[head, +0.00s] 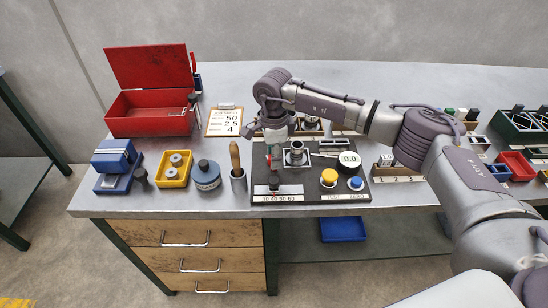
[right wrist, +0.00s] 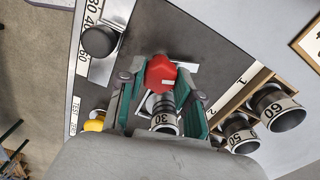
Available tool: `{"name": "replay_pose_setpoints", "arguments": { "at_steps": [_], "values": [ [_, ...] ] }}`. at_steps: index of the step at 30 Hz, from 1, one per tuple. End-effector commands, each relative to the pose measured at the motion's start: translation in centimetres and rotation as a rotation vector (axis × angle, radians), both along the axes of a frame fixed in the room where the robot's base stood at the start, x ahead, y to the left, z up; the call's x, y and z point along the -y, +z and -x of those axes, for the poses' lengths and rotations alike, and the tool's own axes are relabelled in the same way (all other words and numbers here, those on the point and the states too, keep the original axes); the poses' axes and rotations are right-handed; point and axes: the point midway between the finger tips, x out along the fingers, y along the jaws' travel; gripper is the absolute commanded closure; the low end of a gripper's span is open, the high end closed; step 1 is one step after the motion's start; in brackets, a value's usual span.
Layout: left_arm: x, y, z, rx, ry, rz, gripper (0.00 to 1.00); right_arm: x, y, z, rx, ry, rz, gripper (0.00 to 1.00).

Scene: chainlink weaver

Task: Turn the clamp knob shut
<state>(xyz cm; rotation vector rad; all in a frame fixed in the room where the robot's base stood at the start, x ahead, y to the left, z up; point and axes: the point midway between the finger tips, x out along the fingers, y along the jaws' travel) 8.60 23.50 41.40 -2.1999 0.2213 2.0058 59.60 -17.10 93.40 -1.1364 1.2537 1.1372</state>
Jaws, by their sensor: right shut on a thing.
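The red clamp knob (right wrist: 160,72) sits between the fingertips of my right gripper (right wrist: 162,86) in the right wrist view. The gripper's teal-padded fingers are shut on it. A ring-shaped metal part marked 30 (right wrist: 163,122) lies close by the knob in that view, partly covered by the gripper. In the head view, my right gripper (head: 274,141) points down at the left side of the dark test board (head: 310,196). A little red of the knob shows below it, beside an upright metal cylinder (head: 297,152). My left gripper is not in view.
The board also holds a scale slider with a black knob (head: 274,182), a display reading 0.0 (head: 349,159), and yellow (head: 329,177) and blue (head: 356,183) buttons. A red toolbox (head: 150,110) is at back left.

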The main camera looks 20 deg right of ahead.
Motion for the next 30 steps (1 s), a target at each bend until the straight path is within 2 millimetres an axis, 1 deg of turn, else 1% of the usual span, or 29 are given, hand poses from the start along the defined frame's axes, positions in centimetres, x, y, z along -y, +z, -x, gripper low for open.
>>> {"name": "replay_pose_setpoints", "arguments": {
  "at_steps": [1, 9, 30],
  "values": [
    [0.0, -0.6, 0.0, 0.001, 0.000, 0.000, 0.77, 0.0, -0.2, -0.1, 0.002, -0.041, 0.000, 1.00],
    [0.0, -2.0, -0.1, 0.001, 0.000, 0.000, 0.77, 0.0, -0.2, 0.0, 0.001, -0.298, 0.000, 1.00],
    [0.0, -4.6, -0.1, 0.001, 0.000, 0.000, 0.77, 0.0, -0.1, 0.0, 0.001, -0.960, 0.000, 1.00]
  ]
}}
